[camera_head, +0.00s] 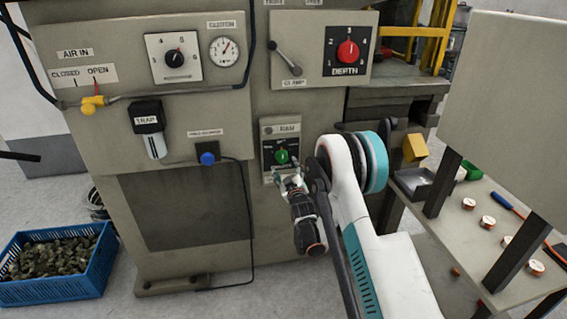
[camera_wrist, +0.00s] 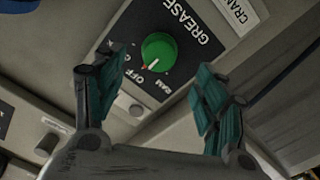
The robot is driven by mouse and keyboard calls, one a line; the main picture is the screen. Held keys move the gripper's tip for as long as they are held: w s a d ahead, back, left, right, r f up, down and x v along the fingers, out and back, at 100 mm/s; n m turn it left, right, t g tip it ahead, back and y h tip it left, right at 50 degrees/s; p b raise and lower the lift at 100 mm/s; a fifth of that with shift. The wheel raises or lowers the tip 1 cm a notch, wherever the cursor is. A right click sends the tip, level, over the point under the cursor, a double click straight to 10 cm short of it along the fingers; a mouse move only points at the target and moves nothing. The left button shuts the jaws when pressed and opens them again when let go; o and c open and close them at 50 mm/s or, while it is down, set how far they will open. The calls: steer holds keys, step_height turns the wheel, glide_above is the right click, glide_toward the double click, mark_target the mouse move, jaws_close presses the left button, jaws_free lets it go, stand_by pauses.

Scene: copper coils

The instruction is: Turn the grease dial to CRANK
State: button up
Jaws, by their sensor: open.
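The grease dial (camera_wrist: 158,52) is a round green knob on a black plate lettered GREASE in the wrist view. RAM is legible below it; the lettering at its left is partly hidden by a finger. A pale line on the knob points downward, with a red mark at its lower left; I cannot tell its exact setting. The dial (camera_head: 281,156) also shows in the head view, on a small panel. My gripper (camera_head: 290,180) is just below and in front of it. In the wrist view the fingers (camera_wrist: 161,68) are apart on either side of the knob, with nothing held.
A white plate lettered CRAN (camera_wrist: 238,10) is beside the grease plate. The red depth dial (camera_head: 348,51) and clamp lever (camera_head: 285,55) are above. A blue knob (camera_head: 208,158) with a cable is left. A side table (camera_head: 470,240) stands right.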

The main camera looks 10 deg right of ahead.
mark_target(283, 159)
steer(key=w+b, duration=0.1)
steer(key=w, duration=0.6)
steer(key=shift+w+b, duration=0.1)
steer(key=shift+b, duration=0.25)
steer(key=shift+c, duration=0.5)
steer(key=c, duration=1)
